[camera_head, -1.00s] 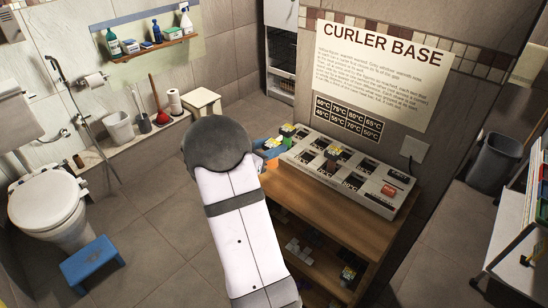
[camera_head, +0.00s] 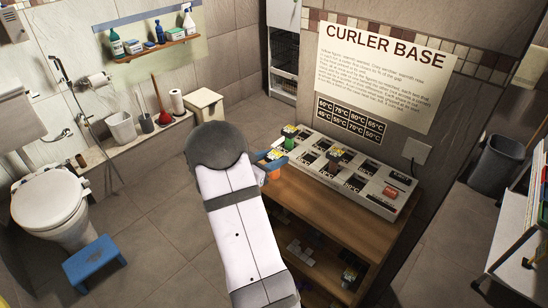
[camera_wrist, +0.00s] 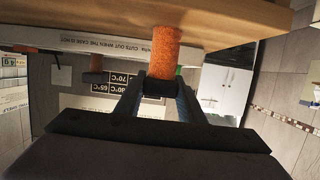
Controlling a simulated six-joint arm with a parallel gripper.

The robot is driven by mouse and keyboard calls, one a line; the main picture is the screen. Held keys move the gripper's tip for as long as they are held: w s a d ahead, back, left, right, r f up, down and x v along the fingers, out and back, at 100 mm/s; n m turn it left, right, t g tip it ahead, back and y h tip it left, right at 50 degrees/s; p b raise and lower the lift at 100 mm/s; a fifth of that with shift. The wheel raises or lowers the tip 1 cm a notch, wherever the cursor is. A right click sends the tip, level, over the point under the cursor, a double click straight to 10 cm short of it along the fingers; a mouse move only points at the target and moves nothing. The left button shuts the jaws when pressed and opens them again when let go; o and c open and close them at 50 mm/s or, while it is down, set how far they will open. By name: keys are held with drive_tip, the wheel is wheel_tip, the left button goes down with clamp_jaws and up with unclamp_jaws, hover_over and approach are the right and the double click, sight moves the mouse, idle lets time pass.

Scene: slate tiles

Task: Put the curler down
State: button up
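My gripper (camera_wrist: 160,90) is shut on an orange, rough-surfaced curler (camera_wrist: 163,54), seen in the wrist view, where the scene appears upside down. In the head view the orange curler (camera_head: 273,173) hangs below my blue gripper fingers (camera_head: 274,158), by the near left corner of the wooden stand. Whether it touches the wood cannot be told. The curler base (camera_head: 345,178) is a pale panel with dark labelled slots, on the stand. A green curler (camera_head: 289,143) stands at its left end and a brown curler (camera_head: 335,160) near its middle.
The wooden stand (camera_head: 308,205) has a bare strip in front of the base and a lower shelf with small items. A red switch (camera_head: 390,193) sits at the base's right end. A blue stool (camera_head: 94,263) and toilet are at left, a dark bin (camera_head: 499,160) at right.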

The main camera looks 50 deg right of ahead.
drive_tip(key=o, duration=0.4)
drive_tip(key=shift+c, duration=0.2)
drive_tip(key=shift+r, duration=0.1)
drive_tip(key=shift+a+r, duration=0.1)
drive_tip(key=b+v, duration=0.2)
drive_tip(key=v, duration=0.9)
drive_tip(key=shift+a, duration=0.4)
drive_tip(key=shift+r, duration=0.15)
